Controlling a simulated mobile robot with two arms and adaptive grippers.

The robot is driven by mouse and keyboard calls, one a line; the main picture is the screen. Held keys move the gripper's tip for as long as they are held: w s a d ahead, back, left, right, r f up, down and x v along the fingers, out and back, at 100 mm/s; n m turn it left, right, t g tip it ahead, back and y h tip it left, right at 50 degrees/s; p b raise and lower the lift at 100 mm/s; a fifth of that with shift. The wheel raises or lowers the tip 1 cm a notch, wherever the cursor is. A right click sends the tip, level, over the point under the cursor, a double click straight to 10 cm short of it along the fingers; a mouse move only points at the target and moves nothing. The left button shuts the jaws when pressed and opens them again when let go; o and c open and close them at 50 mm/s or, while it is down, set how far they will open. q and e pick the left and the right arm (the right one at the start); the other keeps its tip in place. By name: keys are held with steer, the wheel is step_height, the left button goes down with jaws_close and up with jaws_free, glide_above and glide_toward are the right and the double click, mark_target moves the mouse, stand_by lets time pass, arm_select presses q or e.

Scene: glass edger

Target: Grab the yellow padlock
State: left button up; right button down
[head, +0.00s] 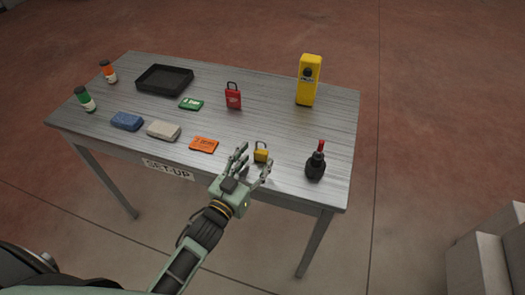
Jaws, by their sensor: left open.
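The yellow padlock (261,156) stands near the front edge of the grey metal table, its dark shackle pointing up. My left gripper (253,164) reaches in from the lower left over the table's front edge. Its fingers are spread open, with the padlock close by at the fingertips. One finger lies to the left of the padlock and another to its lower right. I cannot tell whether any finger touches it. My right gripper is not in view.
A black bottle with a red top (316,163) stands right of the padlock, and an orange card (204,145) lies left. Behind are a red padlock (233,98), a tall yellow device (308,81), a green card (191,104) and a black tray (165,79). The table (275,110) is bare between them.

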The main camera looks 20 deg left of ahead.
mark_target(261, 152)
arm_select(q)
steer(key=x, duration=0.1)
steer(key=p+x, duration=0.1)
steer(key=x, duration=0.2)
steer(key=shift+w+a+r, duration=0.25)
steer(key=shift+w+r, duration=0.1)
steer(key=shift+w, duration=0.1)
steer(key=shift+w+p, duration=0.3)
steer(key=shift+w+d+f, duration=0.1)
steer(key=shift+c, duration=1)
steer(key=c, duration=0.6)
jaws_close()
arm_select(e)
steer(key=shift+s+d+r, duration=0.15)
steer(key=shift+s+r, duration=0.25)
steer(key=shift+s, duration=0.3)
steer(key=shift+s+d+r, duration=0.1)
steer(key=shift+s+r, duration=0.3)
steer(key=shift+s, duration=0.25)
